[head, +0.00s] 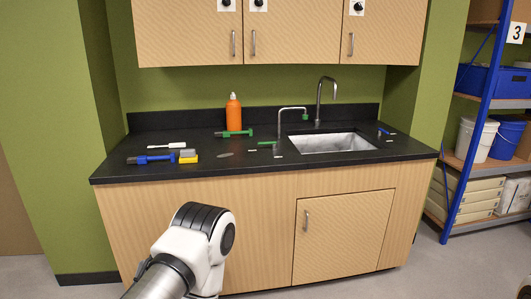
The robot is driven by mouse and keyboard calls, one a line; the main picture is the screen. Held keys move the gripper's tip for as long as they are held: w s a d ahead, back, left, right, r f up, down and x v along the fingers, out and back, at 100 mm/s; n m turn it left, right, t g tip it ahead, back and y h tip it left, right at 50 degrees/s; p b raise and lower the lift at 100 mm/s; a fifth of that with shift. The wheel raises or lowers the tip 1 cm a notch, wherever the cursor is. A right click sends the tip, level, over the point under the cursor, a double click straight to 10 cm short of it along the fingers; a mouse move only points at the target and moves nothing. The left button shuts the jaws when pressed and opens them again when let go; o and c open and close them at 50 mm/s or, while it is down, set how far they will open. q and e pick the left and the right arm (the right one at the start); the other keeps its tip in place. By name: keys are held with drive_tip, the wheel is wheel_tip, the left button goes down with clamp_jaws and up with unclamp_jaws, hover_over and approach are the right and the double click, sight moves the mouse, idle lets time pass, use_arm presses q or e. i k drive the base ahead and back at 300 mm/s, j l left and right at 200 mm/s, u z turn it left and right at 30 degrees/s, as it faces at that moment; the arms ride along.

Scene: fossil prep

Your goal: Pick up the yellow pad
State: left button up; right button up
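The yellow pad (189,160) lies on the black countertop (225,173) toward its left side. It looks like a small yellow block beside the end of a blue-handled tool (151,159), with a small grey and white piece (187,153) right at its back edge. I cannot tell whether these touch. A white and grey link of one of my arms shows low in the head view, in front of the cabinet and well short of the pad. Neither of my grippers is in view.
An orange bottle (234,114) stands at the back, with a green tool (235,133) before it. A white-handled tool (167,146) lies left. Wall cabinets (290,35) hang above.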

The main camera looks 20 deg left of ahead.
sight(187, 155)
drive_tip(key=i+l+u, duration=0.2)
drive_tip(key=i, duration=0.25)
drive_tip(key=i+u, duration=0.15)
drive_tip(key=i, duration=0.3)
drive_tip(key=i+l+u, duration=0.2)
drive_tip(key=i, duration=0.25)
